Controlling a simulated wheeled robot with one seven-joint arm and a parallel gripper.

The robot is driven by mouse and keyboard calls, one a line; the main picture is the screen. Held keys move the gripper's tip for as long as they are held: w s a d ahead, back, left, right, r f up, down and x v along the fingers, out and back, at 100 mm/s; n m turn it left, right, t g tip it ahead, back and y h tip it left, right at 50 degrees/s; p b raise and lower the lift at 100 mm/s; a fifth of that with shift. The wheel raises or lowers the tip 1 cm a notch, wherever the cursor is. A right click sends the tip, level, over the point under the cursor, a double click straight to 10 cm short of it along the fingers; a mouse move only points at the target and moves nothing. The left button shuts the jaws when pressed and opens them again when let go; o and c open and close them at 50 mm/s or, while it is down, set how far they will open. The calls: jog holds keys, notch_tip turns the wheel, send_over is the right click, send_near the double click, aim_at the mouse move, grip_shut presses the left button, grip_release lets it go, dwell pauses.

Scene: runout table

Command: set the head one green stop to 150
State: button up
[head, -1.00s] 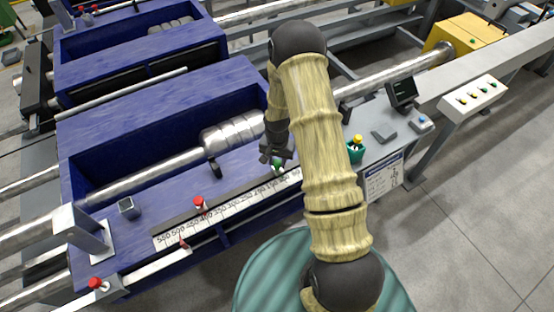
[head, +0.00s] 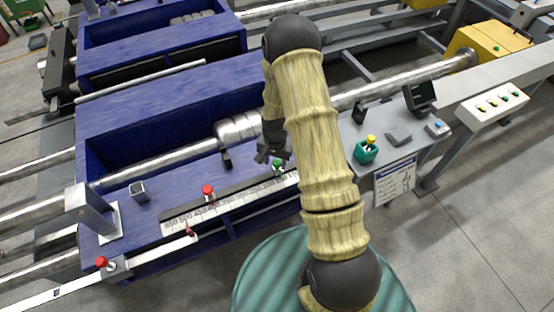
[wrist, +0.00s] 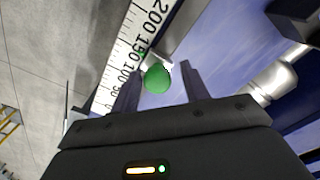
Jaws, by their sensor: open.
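The green stop (head: 277,165) has a rounded green knob and stands at the right part of the white number scale (head: 225,205) on the blue machine's front. In the wrist view the green stop (wrist: 157,77) appears beside the scale (wrist: 130,48), near the 150 and 100 marks. Its pointer is too unclear for an exact reading. My gripper (head: 271,154) is open just above the stop. In the wrist view the fingers of my gripper (wrist: 160,70) stand on either side of the knob, with gaps. My arm hides part of the scale's right end in the head view.
A red-knobbed stop (head: 208,191) is further left along the scale. Another red knob (head: 102,263) is on the lower rail. A metal roller (head: 238,130) lies behind my gripper. A green cup (head: 366,151), a small screen (head: 420,95) and a grey block (head: 398,135) stand to the right.

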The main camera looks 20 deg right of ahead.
aim_at(276, 162)
jog(key=shift+d, duration=0.15)
jog(key=shift+w+r, duration=0.1)
jog(key=shift+r, duration=0.4)
notch_tip(276, 162, up, 16)
jog(key=b, duration=0.3)
jog(key=shift+r, duration=0.2)
jog(key=s+a+r+n+t, duration=0.1)
jog(key=s+n, duration=0.1)
jog(key=s, duration=0.3)
jog(key=s+a+r+n, duration=0.1)
jog(key=s+r+n, duration=0.1)
jog(key=s, duration=0.3)
jog(key=s+r+n+t, duration=0.1)
jog(key=s+r+n, duration=0.1)
jog(key=s, duration=0.3)
jog(key=shift+s+a+n+t, duration=0.3)
jog(key=shift+a+n, duration=0.1)
jog(key=shift+n, duration=0.4)
dwell(2.3)
